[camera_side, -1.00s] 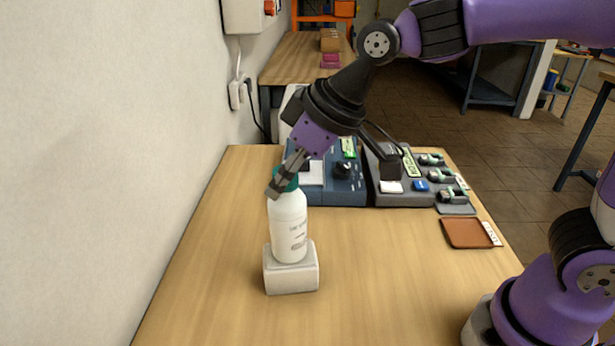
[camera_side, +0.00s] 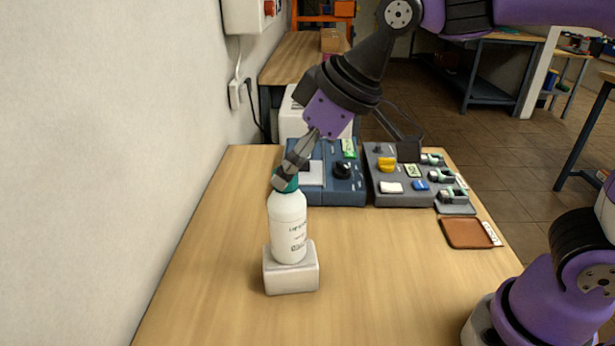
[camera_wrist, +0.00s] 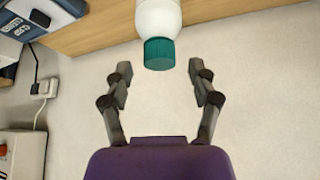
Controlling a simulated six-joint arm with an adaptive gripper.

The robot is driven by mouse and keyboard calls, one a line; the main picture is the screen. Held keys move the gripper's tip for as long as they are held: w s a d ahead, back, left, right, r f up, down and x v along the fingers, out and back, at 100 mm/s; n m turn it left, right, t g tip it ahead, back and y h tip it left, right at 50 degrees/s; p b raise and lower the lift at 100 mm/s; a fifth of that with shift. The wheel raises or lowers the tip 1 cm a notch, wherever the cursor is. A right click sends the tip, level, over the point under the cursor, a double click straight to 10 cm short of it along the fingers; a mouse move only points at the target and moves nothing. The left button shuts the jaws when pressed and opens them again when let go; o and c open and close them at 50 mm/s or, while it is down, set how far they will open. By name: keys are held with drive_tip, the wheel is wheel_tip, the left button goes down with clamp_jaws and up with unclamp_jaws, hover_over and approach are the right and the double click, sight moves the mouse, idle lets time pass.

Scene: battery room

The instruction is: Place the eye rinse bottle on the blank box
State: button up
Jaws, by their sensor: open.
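The eye rinse bottle (camera_side: 288,228) is white with a teal cap and stands upright on top of the blank box (camera_side: 292,279), a small white block on the table. My gripper (camera_side: 283,180) is at the bottle's cap in the side view and hides part of it. In the wrist view the bottle (camera_wrist: 158,18) shows at the top, with its teal cap beyond and between the spread fingertips of my gripper (camera_wrist: 160,80). The fingers are open and nothing is between them but a gap around the cap's end.
A blue device (camera_side: 343,185) and a grey panel (camera_side: 405,187) with switches stand behind the bottle. A brown tray (camera_side: 466,234) lies at the right edge of the wooden table (camera_side: 390,290). A wall (camera_side: 110,150) runs along the left. The table front is clear.

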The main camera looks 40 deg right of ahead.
drive_tip(key=d+v, duration=0.1)
drive_tip(key=v, duration=0.8)
drive_tip(key=s+d+f+m+h, duration=0.2)
drive_tip(key=s+d+f+m, duration=0.3)
drive_tip(key=d+f, duration=0.4)
wheel_tip(320, 180, down, 2)
drive_tip(key=shift+s+d+f+h, duration=0.2)
drive_tip(key=shift+s+d+h, duration=0.2)
drive_tip(key=shift+s, duration=0.15)
